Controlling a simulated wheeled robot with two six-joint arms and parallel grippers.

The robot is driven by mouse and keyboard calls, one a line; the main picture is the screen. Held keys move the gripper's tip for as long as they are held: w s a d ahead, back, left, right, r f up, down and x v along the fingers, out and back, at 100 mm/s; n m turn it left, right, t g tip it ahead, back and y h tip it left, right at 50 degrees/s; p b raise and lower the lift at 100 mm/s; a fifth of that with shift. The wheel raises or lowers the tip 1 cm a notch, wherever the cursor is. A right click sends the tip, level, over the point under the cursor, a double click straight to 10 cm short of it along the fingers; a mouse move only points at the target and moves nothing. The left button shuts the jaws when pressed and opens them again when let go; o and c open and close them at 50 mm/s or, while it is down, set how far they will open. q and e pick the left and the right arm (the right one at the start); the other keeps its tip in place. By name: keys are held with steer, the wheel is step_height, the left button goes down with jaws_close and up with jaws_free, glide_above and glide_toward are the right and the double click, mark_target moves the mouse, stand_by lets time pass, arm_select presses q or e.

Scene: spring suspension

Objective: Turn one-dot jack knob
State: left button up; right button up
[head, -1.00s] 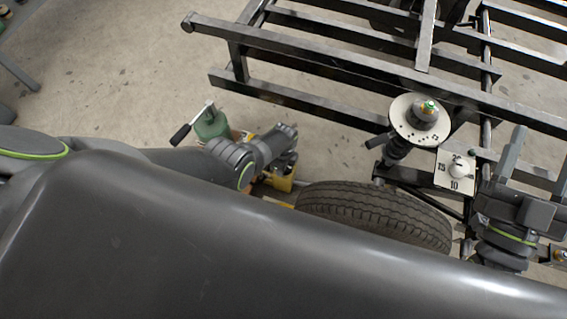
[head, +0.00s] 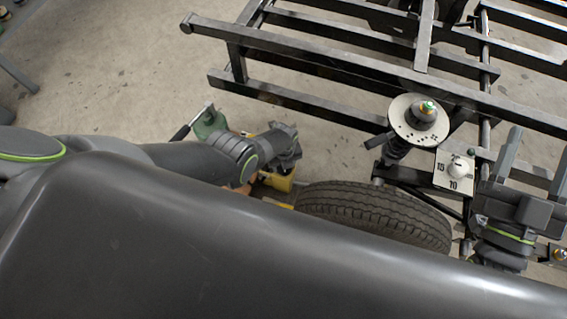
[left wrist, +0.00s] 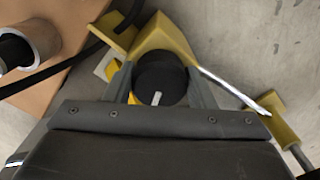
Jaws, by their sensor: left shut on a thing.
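In the left wrist view, a round black knob (left wrist: 160,78) with a short white line on its near edge sits between the fingers of my left gripper (left wrist: 161,88), which is shut on it. The knob is at a yellow jack body (left wrist: 165,38) with a silver rod. No single dot is readable on it. In the head view, my left gripper (head: 287,155) is left of the tire, over the yellow jack (head: 277,183), and hides the knob. My right gripper (head: 537,165) is at the right, its two fingers apart and empty.
A dark metal frame (head: 330,62) spans the back. A round dial plate (head: 405,125) and a white numbered plate (head: 442,180) stand near the right gripper. A green object (head: 208,124) with a black handle is behind the left wrist.

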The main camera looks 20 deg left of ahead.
arm_select(q)
steer(key=shift+m, duration=0.7)
steer(key=o, duration=1)
